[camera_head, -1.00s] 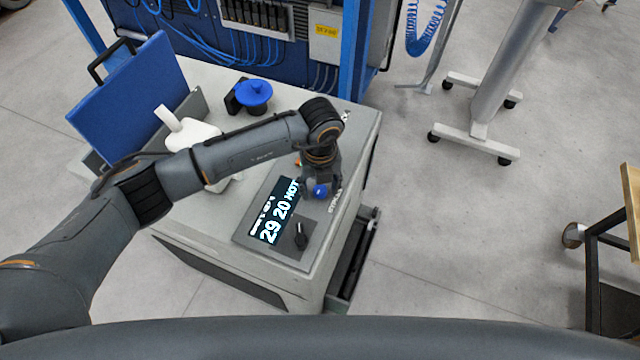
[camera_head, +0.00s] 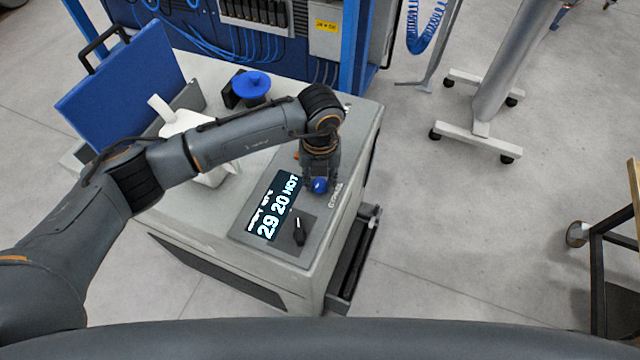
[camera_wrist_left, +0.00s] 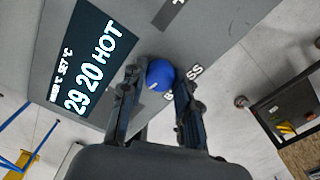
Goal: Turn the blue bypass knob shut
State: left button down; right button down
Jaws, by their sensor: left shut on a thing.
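The blue bypass knob (camera_head: 319,185) sits on the grey control panel of the machine, beside the display. It also shows in the left wrist view (camera_wrist_left: 160,73), with a pale mark near its lower left. My left gripper (camera_head: 318,178) is shut on the knob, with one finger on each side of it; in the wrist view the fingertips (camera_wrist_left: 158,78) flank it. The fingers hide part of the lettering next to the knob. The display (camera_head: 274,208) reads 29 20 HOT. My right gripper is not in view.
A black knob (camera_head: 299,230) stands on the same panel. A white jug-like object (camera_head: 190,128), a blue cap (camera_head: 251,85) and an upright blue case (camera_head: 125,85) are on the machine top.

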aim_at(320, 183)
pick_arm(q)
jog(key=m+b, duration=1.3)
jog(key=b, duration=0.5)
jog(key=shift+f, duration=0.2)
jog(key=shift+r+m+b, duration=0.2)
jog(key=shift+m+b, duration=0.85)
jog(key=shift+m, duration=0.25)
jog(key=c, duration=1)
grip_release()
jog(key=shift+r, duration=0.1)
notch_tip(320, 183, up, 12)
jog(key=shift+f, duration=0.1)
